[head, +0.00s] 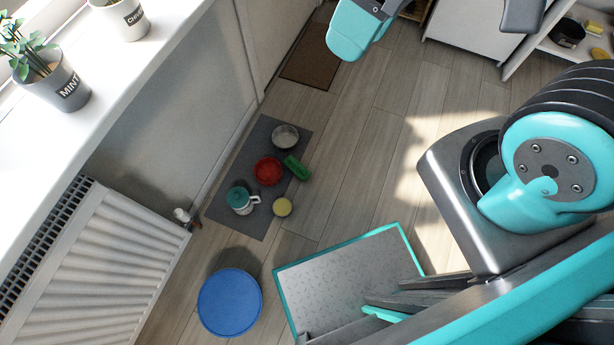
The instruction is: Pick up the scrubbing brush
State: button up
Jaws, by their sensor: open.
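No thing in the head view can be told for certain as the scrubbing brush. A green oblong thing (296,167) lies on a dark grey floor mat (232,178), touching or close to a red bowl (268,171); it is too small to tell whether it has bristles. A small yellow thing (594,27) sits on the shelf at the top right, also too small to identify. My gripper is not in view; only links of my arm show at the top and on the right.
The mat also holds a metal bowl (285,137), a teal-topped patterned mug (241,200) and a round yellow thing (282,207). A blue round-topped thing (230,302) stands near the radiator (110,270). Potted plants line the sill (130,60). Floor right of the mat is clear.

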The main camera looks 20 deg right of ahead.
aim_at(290, 161)
jog(key=z, duration=0.4)
jog(key=k, duration=0.8)
jog(key=z, duration=0.8)
jog(key=i, duration=0.55)
jog(key=u, duration=0.7)
jog(key=i, duration=0.75)
jog(key=u, duration=0.85)
